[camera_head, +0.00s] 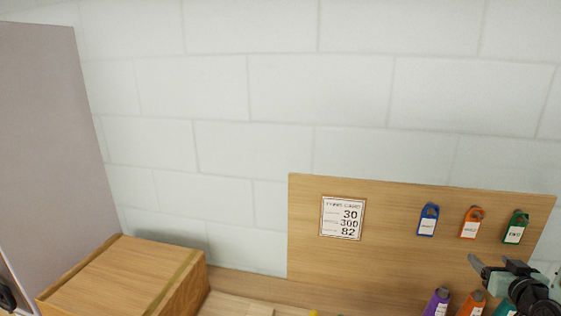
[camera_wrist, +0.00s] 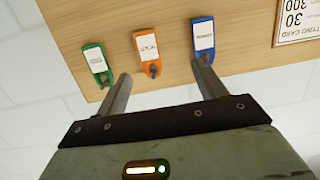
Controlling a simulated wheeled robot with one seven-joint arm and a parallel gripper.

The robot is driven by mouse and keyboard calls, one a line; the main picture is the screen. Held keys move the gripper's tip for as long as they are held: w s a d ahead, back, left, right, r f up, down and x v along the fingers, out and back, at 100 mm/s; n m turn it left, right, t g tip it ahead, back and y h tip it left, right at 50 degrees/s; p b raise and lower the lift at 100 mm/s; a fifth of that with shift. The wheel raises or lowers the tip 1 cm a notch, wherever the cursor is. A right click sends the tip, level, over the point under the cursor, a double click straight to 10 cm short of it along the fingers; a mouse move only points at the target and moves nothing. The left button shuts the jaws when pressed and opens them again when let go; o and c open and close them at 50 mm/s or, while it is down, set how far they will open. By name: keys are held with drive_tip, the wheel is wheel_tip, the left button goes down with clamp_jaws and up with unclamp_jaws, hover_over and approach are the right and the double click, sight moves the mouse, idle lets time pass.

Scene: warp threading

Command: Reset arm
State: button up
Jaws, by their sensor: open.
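My gripper (camera_head: 492,267) is at the lower right of the head view, in front of the lower part of the wooden board (camera_head: 390,245). In the wrist view my gripper (camera_wrist: 162,84) has its two fingers spread apart with nothing between them. The board carries a blue tag (camera_head: 428,219), an orange tag (camera_head: 471,222) and a green tag (camera_head: 515,227) in an upper row. The wrist view shows the same blue tag (camera_wrist: 203,39), orange tag (camera_wrist: 148,47) and green tag (camera_wrist: 97,63) upside down beyond the fingers.
A card with 30, 300 and 82 (camera_head: 343,217) is on the board. Purple (camera_head: 438,301), orange (camera_head: 472,303) and teal (camera_head: 505,309) tags show below, partly cut off. A wooden box (camera_head: 125,270) stands at the left, near a grey panel (camera_head: 50,130).

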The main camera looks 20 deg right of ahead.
drive_tip(key=w+a+f+n+g+y+b, duration=0.35)
drive_tip(key=w+a+n+y, duration=0.2)
drive_tip(key=w+a, duration=0.8)
drive_tip(key=s+a+n+g+y+b, duration=0.2)
drive_tip(key=a+g+b, duration=0.1)
drive_tip(key=a, duration=1.3)
drive_tip(key=s+a+r+n+g+b, duration=0.1)
drive_tip(key=s+a+g, duration=0.1)
drive_tip(key=s+a, duration=0.3)
drive_tip(key=s+a+n+g+b, duration=0.2)
drive_tip(key=s+a, duration=0.1)
drive_tip(key=a, duration=0.5)
drive_tip(key=s+a+r+n+g+b, duration=0.1)
drive_tip(key=s+a, duration=0.2)
drive_tip(key=s, duration=0.4)
drive_tip(key=s+a+r+n+g+b, duration=0.1)
drive_tip(key=s+a, duration=0.3)
drive_tip(key=s, duration=0.4)
drive_tip(key=shift+s+a+r+g, duration=0.2)
drive_tip(key=shift+a+r+g, duration=0.1)
drive_tip(key=shift+g, duration=0.45)
drive_tip(key=shift+d, duration=0.1)
